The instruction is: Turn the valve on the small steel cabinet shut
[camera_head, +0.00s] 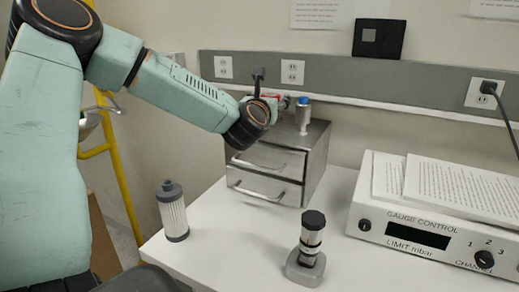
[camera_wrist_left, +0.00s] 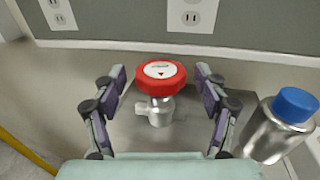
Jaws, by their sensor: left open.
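The small steel cabinet (camera_head: 315,160) has two drawers with bar handles and stands on the white table against the wall. In the head view the valve is mostly hidden behind my left wrist; only a bit of red shows. My left gripper (camera_wrist_left: 160,74) is open, with one finger on each side of the red knob and a gap at both sides. The head view shows it over the cabinet (camera_head: 268,98). My right gripper is not in view.
A steel cylinder with a blue cap (camera_wrist_left: 282,122) stands close beside the valve on the right.

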